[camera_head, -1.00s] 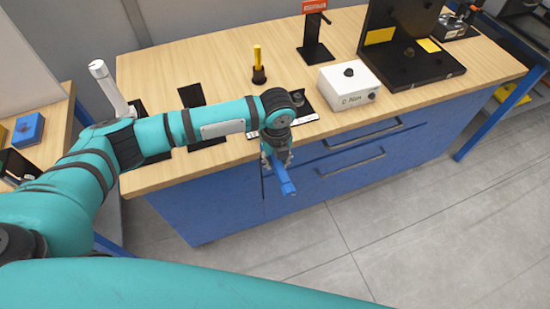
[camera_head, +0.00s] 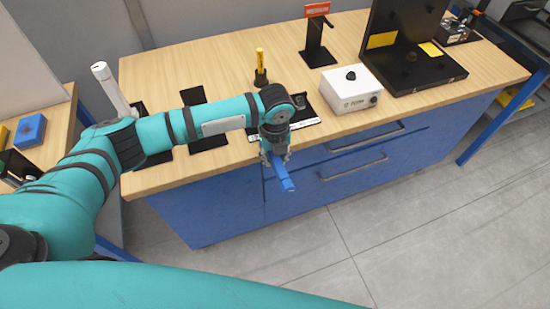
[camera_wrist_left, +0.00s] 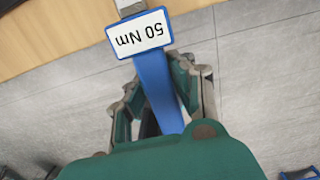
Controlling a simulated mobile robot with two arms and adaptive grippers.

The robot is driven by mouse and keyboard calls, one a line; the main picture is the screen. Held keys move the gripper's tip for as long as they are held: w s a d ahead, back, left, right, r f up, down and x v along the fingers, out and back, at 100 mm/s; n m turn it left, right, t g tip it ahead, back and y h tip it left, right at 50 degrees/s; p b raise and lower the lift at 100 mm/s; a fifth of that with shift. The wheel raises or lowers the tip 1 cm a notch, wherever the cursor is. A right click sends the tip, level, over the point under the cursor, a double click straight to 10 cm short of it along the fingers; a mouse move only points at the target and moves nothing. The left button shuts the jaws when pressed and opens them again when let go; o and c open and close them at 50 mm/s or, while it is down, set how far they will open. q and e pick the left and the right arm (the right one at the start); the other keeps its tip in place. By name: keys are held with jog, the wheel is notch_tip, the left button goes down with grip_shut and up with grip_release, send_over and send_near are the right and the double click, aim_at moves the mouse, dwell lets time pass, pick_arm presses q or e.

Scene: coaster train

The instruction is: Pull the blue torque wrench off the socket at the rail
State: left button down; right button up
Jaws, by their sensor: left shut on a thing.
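The blue torque wrench (camera_head: 285,180) points outward past the workbench's front edge. My left gripper (camera_head: 276,158) is shut on its handle, in front of the drawers. A grey metal end (camera_wrist_left: 129,6) beyond the label is cut off by the top edge. The socket and the rail are not clearly seen, so I cannot tell whether the wrench touches the socket. My right gripper is not in view.
The wooden bench top (camera_head: 225,72) carries a white box with a black knob (camera_head: 350,88), a yellow-handled tool (camera_head: 260,65) in a holder and a black stand (camera_head: 316,45). Blue drawers (camera_head: 350,165) are below. The floor (camera_head: 400,240) in front is clear.

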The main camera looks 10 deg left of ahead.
pick_arm(q)
jog(key=shift+w+a+r, duration=0.1)
jog(key=shift+w+a, duration=0.25)
jog(key=shift+w, duration=0.2)
jog(key=shift+w+a, duration=0.3)
jog(key=shift+w, duration=0.25)
dwell(0.9)
jog(key=shift+w+r+p, duration=0.2)
jog(key=shift+r+p, duration=0.95)
jog(key=shift+p, duration=0.35)
